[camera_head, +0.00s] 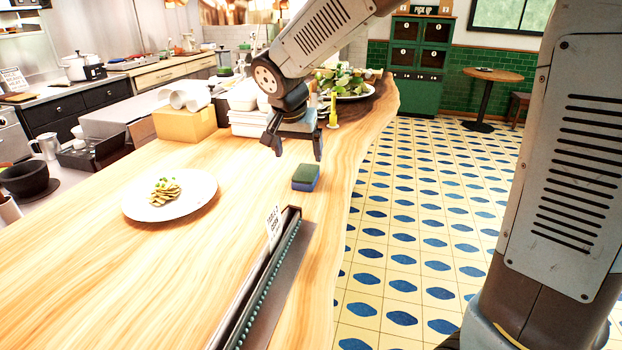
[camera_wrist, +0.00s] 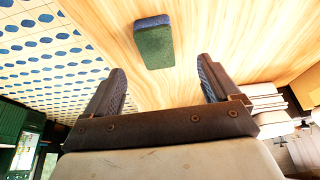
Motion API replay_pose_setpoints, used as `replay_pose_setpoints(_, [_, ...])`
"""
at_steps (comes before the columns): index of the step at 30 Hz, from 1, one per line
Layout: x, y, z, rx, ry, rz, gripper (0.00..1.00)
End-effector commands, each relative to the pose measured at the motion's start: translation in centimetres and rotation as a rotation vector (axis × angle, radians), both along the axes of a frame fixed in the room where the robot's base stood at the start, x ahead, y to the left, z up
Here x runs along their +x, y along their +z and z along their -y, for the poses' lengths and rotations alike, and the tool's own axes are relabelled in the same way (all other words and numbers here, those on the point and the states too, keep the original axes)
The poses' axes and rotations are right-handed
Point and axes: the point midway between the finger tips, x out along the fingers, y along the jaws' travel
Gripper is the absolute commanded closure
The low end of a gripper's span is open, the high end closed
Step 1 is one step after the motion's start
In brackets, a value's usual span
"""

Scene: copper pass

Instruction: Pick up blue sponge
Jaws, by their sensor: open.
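The blue sponge (camera_head: 306,178) lies flat on the wooden counter (camera_head: 255,230), close to its right edge. It has a green upper layer and a blue lower layer. My gripper (camera_head: 298,152) is above the counter, a little behind and above the sponge in the head view. Its two fingers are spread and nothing is between them. In the wrist view the sponge (camera_wrist: 153,43) lies ahead of the open gripper (camera_wrist: 162,82), roughly in line with the gap between the fingertips and apart from them.
A plate (camera_head: 143,206) of food stands left of the sponge. A dark ticket rail (camera_head: 262,290) with a paper slip is in front. A cardboard box (camera_head: 185,123), white containers (camera_head: 249,122) and a yellow bottle (camera_head: 333,110) stand behind. Tiled floor lies beyond the right edge.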

Motion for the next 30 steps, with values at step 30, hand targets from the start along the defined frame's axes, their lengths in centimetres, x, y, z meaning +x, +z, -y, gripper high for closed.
replay_pose_setpoints(30, [3.3,-8.0,1.9,0.001,0.000,0.001,0.11])
